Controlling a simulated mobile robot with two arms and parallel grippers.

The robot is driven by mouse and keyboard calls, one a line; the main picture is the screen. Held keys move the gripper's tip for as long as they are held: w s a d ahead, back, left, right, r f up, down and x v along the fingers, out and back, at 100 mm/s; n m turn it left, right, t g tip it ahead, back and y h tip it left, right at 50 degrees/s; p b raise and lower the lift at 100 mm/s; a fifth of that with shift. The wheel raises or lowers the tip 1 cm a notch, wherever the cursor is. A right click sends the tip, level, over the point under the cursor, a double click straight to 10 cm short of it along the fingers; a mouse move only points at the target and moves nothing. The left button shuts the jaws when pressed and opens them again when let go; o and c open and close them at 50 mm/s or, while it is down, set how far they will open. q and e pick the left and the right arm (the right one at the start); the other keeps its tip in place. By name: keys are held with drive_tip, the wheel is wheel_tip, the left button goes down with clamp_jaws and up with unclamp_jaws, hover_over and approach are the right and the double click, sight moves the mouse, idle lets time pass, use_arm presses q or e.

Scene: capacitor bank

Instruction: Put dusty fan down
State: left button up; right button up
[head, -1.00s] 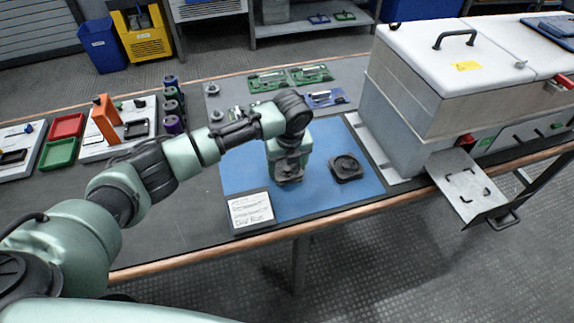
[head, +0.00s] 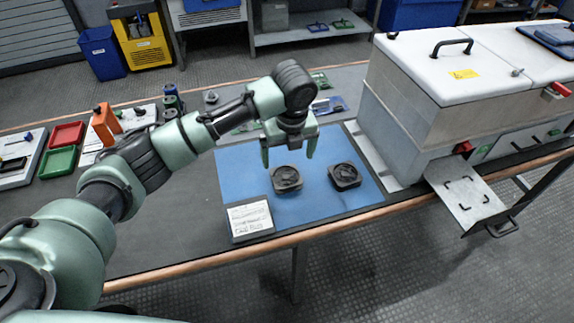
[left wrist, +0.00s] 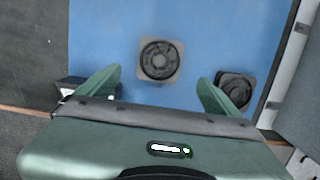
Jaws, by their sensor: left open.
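Two dark square fans lie flat on the blue mat (head: 235,165). The left fan (head: 287,179) is below my left gripper (head: 289,160), which is open, empty and raised clear of it. The right fan (head: 345,175) lies a short way to its right. In the left wrist view, the one fan (left wrist: 160,61) shows ahead of and between the open fingers, and the other fan (left wrist: 235,90) is partly covered by the right finger. I cannot tell from looks which fan is dusty. My right gripper is not in view.
A white card with writing (head: 249,218) stands at the mat's front left. A large grey machine with a white lid (head: 440,80) and a low metal shelf (head: 466,194) stands to the right. Green and blue boards, red and green trays (head: 58,160) lie farther back and left.

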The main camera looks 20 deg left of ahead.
use_arm(q)
drive_tip(key=shift+s+d+r, duration=0.1)
drive_tip(key=shift+s+r, duration=0.05)
drive_tip(key=shift+r, duration=1.1)
